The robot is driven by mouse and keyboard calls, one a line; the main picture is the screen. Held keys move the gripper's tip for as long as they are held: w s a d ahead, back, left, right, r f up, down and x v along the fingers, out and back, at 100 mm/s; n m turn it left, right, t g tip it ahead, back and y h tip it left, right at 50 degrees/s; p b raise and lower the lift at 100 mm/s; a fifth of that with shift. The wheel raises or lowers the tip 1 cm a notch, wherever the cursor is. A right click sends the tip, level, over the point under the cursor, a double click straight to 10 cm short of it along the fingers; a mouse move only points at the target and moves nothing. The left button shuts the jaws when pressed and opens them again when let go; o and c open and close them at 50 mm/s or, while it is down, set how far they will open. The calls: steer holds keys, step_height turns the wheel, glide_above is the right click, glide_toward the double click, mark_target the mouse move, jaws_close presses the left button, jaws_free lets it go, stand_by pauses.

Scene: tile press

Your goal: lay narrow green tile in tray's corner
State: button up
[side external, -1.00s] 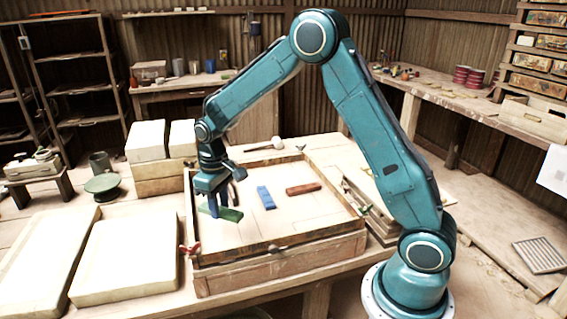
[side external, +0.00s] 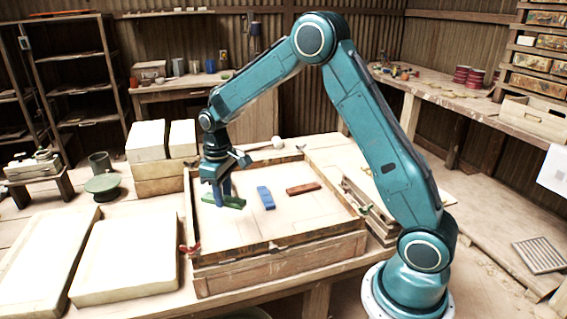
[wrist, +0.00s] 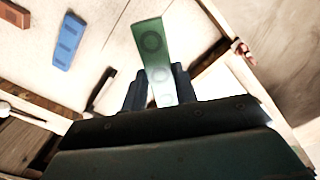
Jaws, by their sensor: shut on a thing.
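The narrow green tile (side external: 236,202) is held between the fingers of my gripper (side external: 224,196), at the left side of the wooden tray (side external: 318,236). In the wrist view the green tile (wrist: 154,45) sticks out beyond the two dark fingertips (wrist: 160,85), near a tray wall. My gripper is shut on it. The tile is low over the tray's pale floor; I cannot tell whether it touches. The fingers hide part of the tile.
A blue tile (side external: 266,198) and a red-brown tile (side external: 303,188) lie apart on the tray floor, to the right of my gripper. Pale blocks (side external: 146,140) stand beyond the tray's left side. A red clamp (side external: 190,250) sits at its near left corner.

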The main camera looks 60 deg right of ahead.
steer(key=w+d+r+n, duration=0.1)
steer(key=d+r+n, duration=0.1)
steer(key=d, duration=0.6)
steer(key=d+r+n, duration=0.2)
steer(key=d+r, duration=0.1)
steer(key=d, duration=0.6)
step_height(320, 180, up, 6)
steer(key=f+n, duration=0.1)
steer(key=n, duration=0.3)
glide_above(296, 178)
steer(key=shift+a+r, duration=0.1)
steer(key=shift+r, duration=0.15)
steer(key=shift+f, duration=0.1)
step_height(296, 178, down, 16)
steer(key=shift+r, duration=0.2)
steer(key=shift+f, duration=0.1)
steer(key=shift+f, duration=1.85)
steer(key=shift+f, duration=0.15)
steer(key=o, duration=1)
